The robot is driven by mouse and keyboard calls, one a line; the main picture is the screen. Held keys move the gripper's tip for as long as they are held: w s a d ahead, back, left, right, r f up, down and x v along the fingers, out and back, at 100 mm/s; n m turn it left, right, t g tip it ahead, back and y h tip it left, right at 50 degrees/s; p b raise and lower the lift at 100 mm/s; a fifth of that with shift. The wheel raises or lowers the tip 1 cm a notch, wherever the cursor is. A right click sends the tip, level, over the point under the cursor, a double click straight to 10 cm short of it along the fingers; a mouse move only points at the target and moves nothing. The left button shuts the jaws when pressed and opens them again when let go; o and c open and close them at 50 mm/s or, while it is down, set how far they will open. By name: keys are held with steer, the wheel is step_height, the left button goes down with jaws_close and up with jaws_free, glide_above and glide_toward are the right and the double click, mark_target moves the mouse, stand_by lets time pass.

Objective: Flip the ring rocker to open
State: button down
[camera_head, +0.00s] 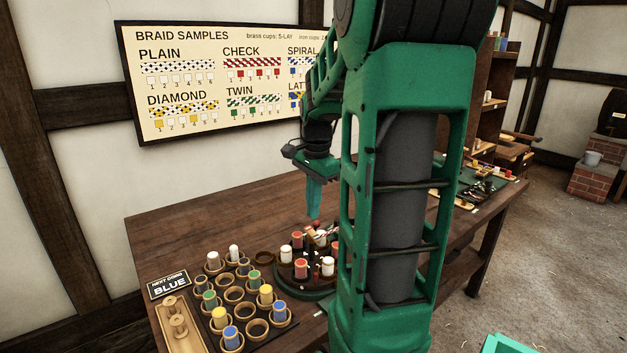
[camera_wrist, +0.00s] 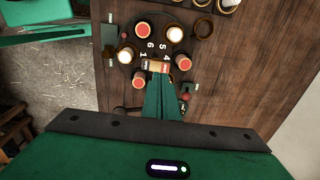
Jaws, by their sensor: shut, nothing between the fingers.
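A round dark braiding stand (camera_head: 292,283) carries red and white bobbins near the table's front edge. In the wrist view, numbers mark the stand (camera_wrist: 149,55) among the bobbins. My gripper (camera_head: 314,216) is shut and empty, pointing down over the stand. In the wrist view its fingertips (camera_wrist: 161,77) appear right beside the block and hide part of the area behind; contact is unclear.
A dark rack (camera_head: 273,334) with cups and coloured bobbins stands left of the stand. A wooden tray (camera_head: 181,325) and a sign reading BLUE (camera_head: 170,281) are at the far left. A braid sample board (camera_head: 225,80) hangs on the wall.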

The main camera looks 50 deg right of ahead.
step_height(320, 180, up, 10)
steer(key=s, duration=0.1)
steer(key=shift+s+f, duration=0.2)
steer(key=shift+a, duration=0.15)
stand_by(0.3)
steer(key=s+a+f+n, duration=1.4)
steer(key=shift+s+a+g, duration=0.2)
steer(key=shift+a+g, duration=0.15)
steer(key=shift+g, duration=0.05)
steer(key=shift+s+r, duration=0.1)
